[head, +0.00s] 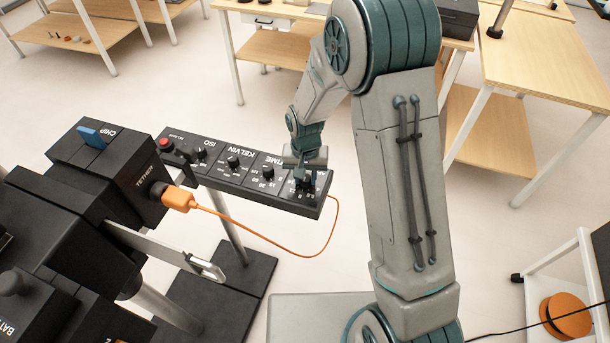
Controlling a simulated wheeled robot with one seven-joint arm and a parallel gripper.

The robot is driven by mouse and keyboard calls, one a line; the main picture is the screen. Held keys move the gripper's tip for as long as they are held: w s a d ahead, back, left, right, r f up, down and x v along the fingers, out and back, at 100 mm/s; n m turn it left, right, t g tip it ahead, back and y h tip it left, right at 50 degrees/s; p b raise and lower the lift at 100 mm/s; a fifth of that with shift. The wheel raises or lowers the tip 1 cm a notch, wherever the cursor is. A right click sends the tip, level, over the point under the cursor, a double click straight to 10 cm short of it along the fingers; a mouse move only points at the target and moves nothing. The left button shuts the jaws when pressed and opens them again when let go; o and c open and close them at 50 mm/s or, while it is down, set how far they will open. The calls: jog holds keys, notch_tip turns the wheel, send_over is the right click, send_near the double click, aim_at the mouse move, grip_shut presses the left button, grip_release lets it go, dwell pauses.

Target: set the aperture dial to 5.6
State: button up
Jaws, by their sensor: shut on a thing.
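The aperture dial (303,184) sits at the right end of a long black control panel (238,190) on a stand. Numbers show on the panel beside it, but the pointer and its setting are hidden or too small to read. My gripper (305,175) comes down over this end of the panel and is shut on the dial. Its fingers are small in the head view and partly cover the dial.
More knobs, marked ISO, KELVIN and TIME, and a red button (166,144) line the panel. A black camera rig (75,215) stands left, with an orange tether cable (178,198) looping below the panel. Wooden tables (545,60) stand behind.

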aim_at(306, 178)
jog(key=n+b, duration=0.2)
jog(key=n, duration=0.1)
jog(key=shift+f, duration=0.1)
jog(key=shift+w+d+n+b, duration=0.1)
jog(key=shift+n+b, duration=0.5)
jog(key=shift+n, duration=1.7)
jog(key=o, duration=1)
notch_tip(306, 178, up, 14)
jog(key=shift+r+b, duration=0.1)
jog(key=shift+b, duration=0.45)
